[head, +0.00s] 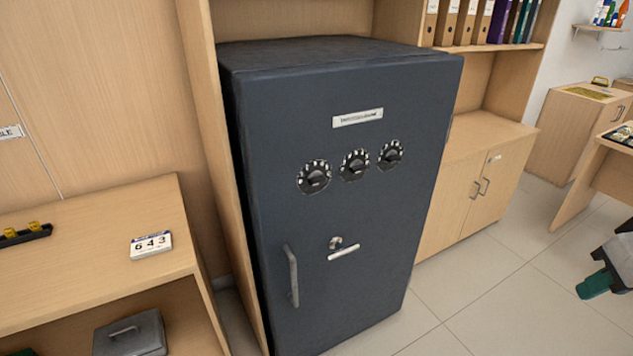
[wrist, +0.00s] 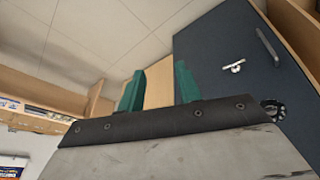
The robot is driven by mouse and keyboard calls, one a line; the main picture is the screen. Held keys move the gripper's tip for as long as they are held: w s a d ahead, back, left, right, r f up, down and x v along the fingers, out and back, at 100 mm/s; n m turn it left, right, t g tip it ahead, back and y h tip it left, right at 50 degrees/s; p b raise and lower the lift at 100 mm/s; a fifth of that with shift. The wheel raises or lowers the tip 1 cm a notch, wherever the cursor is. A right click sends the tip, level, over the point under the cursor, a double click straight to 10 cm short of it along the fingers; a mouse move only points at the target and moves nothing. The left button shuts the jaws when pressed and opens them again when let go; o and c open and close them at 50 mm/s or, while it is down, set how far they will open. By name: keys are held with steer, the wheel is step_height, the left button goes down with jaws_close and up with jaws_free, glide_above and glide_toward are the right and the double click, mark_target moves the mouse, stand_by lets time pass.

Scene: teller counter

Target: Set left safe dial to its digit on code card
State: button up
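The dark blue safe (head: 345,220) stands upright with its door shut. Three black dials with pale marks sit in a row on its door: the left safe dial (head: 314,177), the middle dial (head: 354,165) and the right dial (head: 390,154). Their settings are too small to read. The code card (head: 151,245) stands on the wooden shelf at left and reads 6 4 3. My gripper (head: 595,284) is low at the far right, well away from the safe. In the wrist view its teal fingers (wrist: 158,84) are apart with nothing between them; the safe (wrist: 235,65) shows at right.
The safe has a handle (head: 292,276) at lower left and a keyhole with a small bar below the dials. Wooden panels enclose its left side; a cabinet (head: 480,185) stands at right. A grey metal box (head: 130,335) sits low at left. Tiled floor (head: 490,290) is clear before the cabinet.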

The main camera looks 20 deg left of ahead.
steer(key=w+a+f+n+t+y, duration=0.2)
steer(key=w+a+f+n+t, duration=0.15)
steer(key=w+a+n, duration=0.7)
steer(key=n+t+y, duration=0.4)
steer(key=n+y, duration=0.8)
steer(key=n, duration=0.1)
glide_toward(320, 183)
steer(key=x, duration=0.9)
steer(key=shift+w+a, duration=0.15)
jaws_close()
